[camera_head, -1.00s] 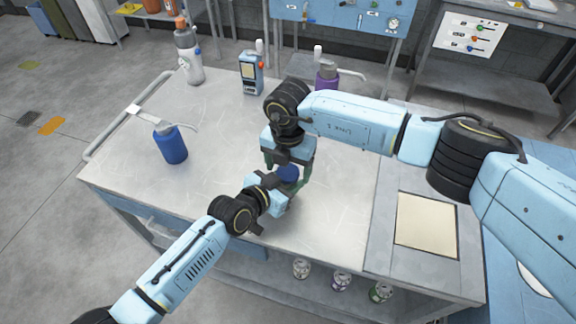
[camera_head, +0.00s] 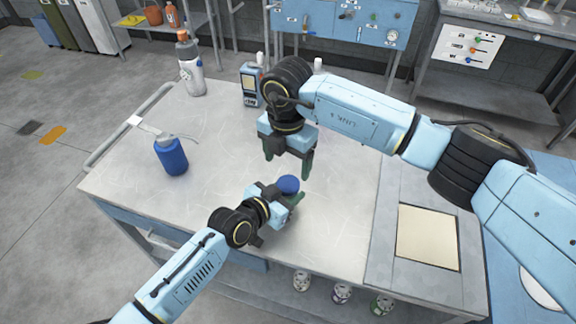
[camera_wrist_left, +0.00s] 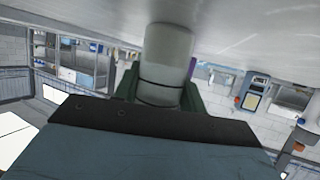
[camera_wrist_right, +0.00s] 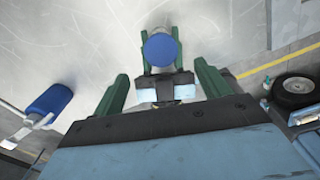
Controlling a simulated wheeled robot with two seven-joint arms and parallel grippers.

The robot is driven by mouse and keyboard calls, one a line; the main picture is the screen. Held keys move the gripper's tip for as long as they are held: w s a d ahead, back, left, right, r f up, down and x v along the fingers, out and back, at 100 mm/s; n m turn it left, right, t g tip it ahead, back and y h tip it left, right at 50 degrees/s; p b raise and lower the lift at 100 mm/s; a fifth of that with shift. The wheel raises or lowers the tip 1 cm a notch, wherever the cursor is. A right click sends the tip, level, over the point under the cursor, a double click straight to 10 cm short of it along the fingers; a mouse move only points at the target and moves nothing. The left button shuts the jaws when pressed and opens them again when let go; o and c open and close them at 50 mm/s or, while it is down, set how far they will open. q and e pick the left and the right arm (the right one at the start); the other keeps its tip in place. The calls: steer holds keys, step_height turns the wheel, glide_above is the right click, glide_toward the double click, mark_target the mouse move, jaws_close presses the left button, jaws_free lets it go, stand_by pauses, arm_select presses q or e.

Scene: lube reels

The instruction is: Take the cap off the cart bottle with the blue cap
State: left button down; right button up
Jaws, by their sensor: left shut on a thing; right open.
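The cart bottle's blue cap (camera_head: 288,184) sits on top of the bottle. The bottle's pale body shows in the left wrist view (camera_wrist_left: 168,55), between the green fingers. My left gripper (camera_head: 290,200) is shut on the bottle from the side, low over the cart top. My right gripper (camera_head: 288,166) is above and behind the cap, fingers pointing down, open and empty. In the right wrist view the blue cap (camera_wrist_right: 160,49) lies ahead of the open fingers (camera_wrist_right: 165,90), apart from them. It looks seated on the bottle, but whether it is loose cannot be told.
A blue pump bottle (camera_head: 171,155) stands left on the cart top (camera_head: 225,130). A beige pad (camera_head: 428,236) lies to the right. The front left top is clear.

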mark_target(288, 183)
steer(key=shift+d+r+m, duration=0.1)
steer(key=shift+r+m, duration=0.3)
steer(key=shift+m, duration=0.2)
step_height(288, 183, down, 8)
steer(key=shift+r, duration=0.15)
steer(key=c, duration=1)
steer(key=n, duration=0.3)
steer(key=o, duration=1.1)
steer(key=shift+c, duration=0.2)
